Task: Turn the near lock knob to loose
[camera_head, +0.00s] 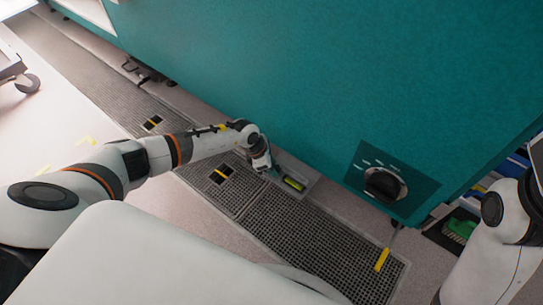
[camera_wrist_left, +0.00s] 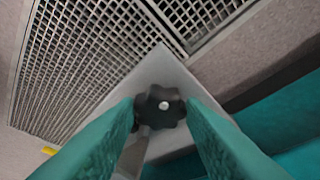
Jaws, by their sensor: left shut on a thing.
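The black lobed knob (camera_wrist_left: 160,107) with a pale round centre sits on a grey metal plate (camera_wrist_left: 160,66) in the left wrist view. My left gripper (camera_wrist_left: 161,112) has its two green fingers on either side of the knob and is shut on it. In the head view my left gripper (camera_head: 271,169) reaches down to the floor-level plate at the foot of the teal chamber wall. The knob is hidden behind the gripper there. My right gripper is out of view; only part of my right arm shows at the right edge.
A yellow-green bar (camera_head: 293,184) lies beside the gripper. Floor grating (camera_head: 300,235) runs along the teal wall (camera_head: 300,75).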

